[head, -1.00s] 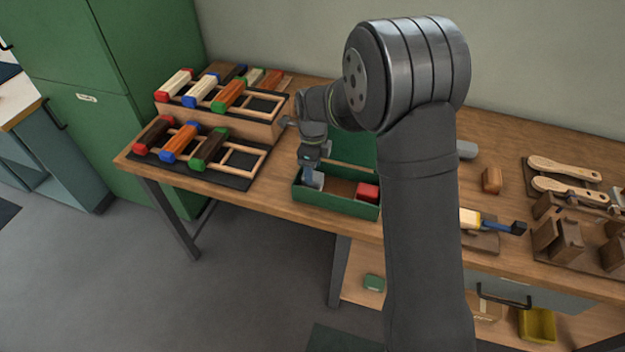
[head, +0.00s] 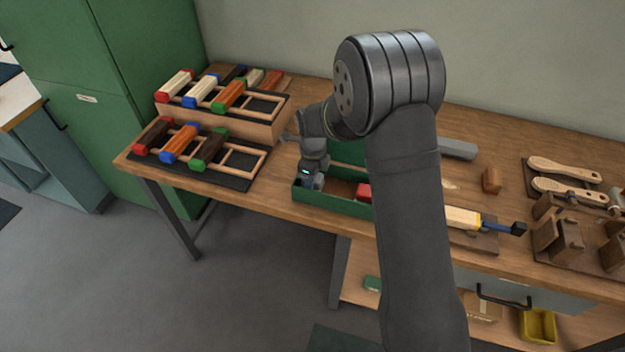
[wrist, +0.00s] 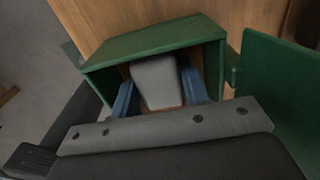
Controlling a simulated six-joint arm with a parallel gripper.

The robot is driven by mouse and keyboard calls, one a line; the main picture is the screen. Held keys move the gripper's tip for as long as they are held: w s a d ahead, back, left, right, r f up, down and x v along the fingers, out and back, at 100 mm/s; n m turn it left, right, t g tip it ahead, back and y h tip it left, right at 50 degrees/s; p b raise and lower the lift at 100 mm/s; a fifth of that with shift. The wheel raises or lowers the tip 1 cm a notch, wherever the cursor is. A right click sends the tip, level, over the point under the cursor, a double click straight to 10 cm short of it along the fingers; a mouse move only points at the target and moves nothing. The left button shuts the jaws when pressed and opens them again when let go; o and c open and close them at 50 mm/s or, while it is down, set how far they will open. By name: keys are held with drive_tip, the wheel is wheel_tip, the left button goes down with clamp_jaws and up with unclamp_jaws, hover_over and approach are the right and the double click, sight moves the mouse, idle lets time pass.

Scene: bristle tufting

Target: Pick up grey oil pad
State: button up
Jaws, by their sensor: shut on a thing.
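The grey oil pad (wrist: 158,82) is a light grey block inside the left end of the green box (wrist: 150,42) in the wrist view. My gripper (wrist: 156,98) has its two blue fingers on either side of the pad, shut on it. In the head view my gripper (head: 313,184) reaches down into the left end of the green box (head: 330,206), and the pad is mostly hidden there. A red block (head: 364,191) lies in the same box to the right, partly behind my arm.
The box's green lid (head: 347,152) stands open at the back. Racks with coloured-end handles (head: 205,158) stand to the left. A wooden block (head: 491,180) and wooden brush bodies (head: 563,170) lie at the right. The table edge runs close in front of the box.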

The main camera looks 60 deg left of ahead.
drive_tip(key=shift+r, duration=0.6)
drive_tip(key=r, duration=0.2)
drive_tip(key=w+r, duration=0.1)
drive_tip(key=shift+d+r, duration=0.35)
drive_tip(key=shift+d, duration=0.05)
drive_tip(key=w+d+r, duration=0.6)
drive_tip(key=w+d, duration=0.1)
drive_tip(key=shift+w+d, duration=0.15)
drive_tip(key=shift+w, duration=0.05)
